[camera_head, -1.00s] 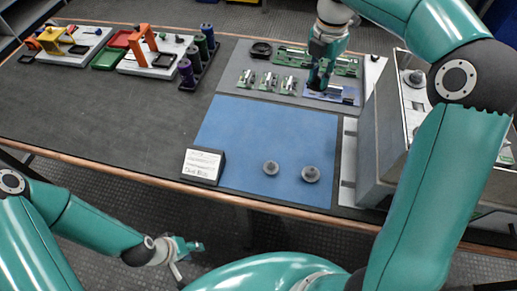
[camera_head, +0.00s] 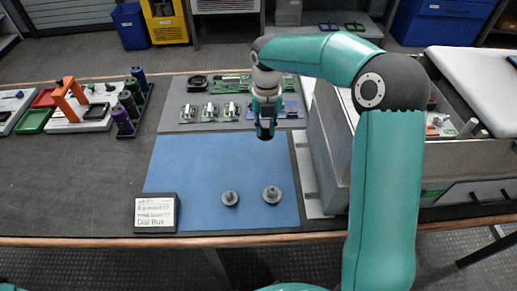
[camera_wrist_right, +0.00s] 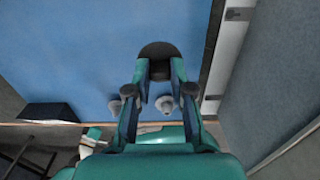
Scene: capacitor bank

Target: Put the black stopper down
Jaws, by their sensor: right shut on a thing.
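My right gripper (camera_head: 265,132) hangs pointing down over the far edge of the blue mat (camera_head: 190,165). In the right wrist view it (camera_wrist_right: 159,82) is shut on the black stopper (camera_wrist_right: 158,50), a dark rounded piece between the fingertips. The stopper appears raised above the mat, but its height is hard to judge. My left gripper is not in view.
Two grey knobbed pieces (camera_head: 230,198) (camera_head: 271,194) stand on the near right of the blue mat. A label block (camera_head: 156,213) sits at its near left corner. Green boards (camera_head: 232,111) lie on the grey mat behind. A grey cabinet (camera_head: 330,150) stands to the right.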

